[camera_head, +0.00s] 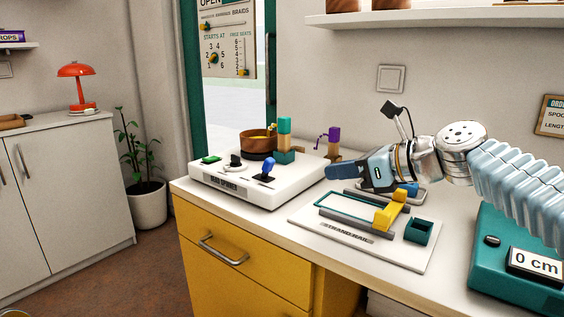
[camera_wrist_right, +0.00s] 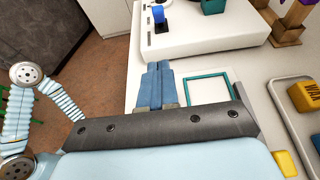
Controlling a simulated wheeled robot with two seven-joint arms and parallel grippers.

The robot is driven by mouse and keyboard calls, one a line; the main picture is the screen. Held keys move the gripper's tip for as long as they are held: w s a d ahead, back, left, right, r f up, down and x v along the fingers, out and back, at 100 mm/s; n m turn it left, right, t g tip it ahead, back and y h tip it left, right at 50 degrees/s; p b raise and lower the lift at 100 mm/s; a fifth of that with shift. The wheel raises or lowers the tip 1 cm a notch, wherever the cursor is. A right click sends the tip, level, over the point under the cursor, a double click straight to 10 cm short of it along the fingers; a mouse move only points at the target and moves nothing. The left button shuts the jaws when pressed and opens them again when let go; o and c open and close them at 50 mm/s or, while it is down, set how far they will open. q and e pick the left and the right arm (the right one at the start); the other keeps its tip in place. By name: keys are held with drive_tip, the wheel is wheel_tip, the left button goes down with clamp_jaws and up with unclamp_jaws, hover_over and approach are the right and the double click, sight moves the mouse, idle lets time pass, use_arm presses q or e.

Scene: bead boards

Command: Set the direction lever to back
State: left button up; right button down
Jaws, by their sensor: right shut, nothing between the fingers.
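The white bead spinner (camera_head: 250,185) stands at the left end of the worktop. A small lever with a blue handle (camera_head: 266,171) rises from a dark base near its front right corner. This looks like the direction lever; its setting marks are too small to read. The lever also shows at the top of the right wrist view (camera_wrist_right: 158,14). My right gripper (camera_head: 330,172) is shut and empty, just right of the spinner and apart from the lever. Its two blue fingers (camera_wrist_right: 158,68) lie together in the wrist view. My left gripper is not in view.
The spinner also carries a brown bowl (camera_head: 257,145), a teal post (camera_head: 284,135), a black knob (camera_head: 235,160) and a green piece (camera_head: 211,159). The strand rail board (camera_head: 345,238) lies below my right arm. A teal measuring device (camera_head: 510,280) stands at the right.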

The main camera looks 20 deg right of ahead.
approach(270, 167)
drive_tip(key=f, duration=0.3)
drive_tip(key=shift+w+a+f, duration=0.15)
drive_tip(key=shift+w+f, duration=0.15)
drive_tip(key=shift+f, duration=0.1)
drive_tip(key=w+a, duration=0.1)
drive_tip(key=w+a+r, duration=0.1)
drive_tip(key=w, duration=0.1)
drive_tip(key=shift+a, duration=0.1)
drive_tip(key=shift+w+a+r, duration=0.2)
drive_tip(key=shift+w+a, duration=0.15)
drive_tip(key=shift+w, duration=0.05)
drive_tip(key=shift+p, duration=0.3)
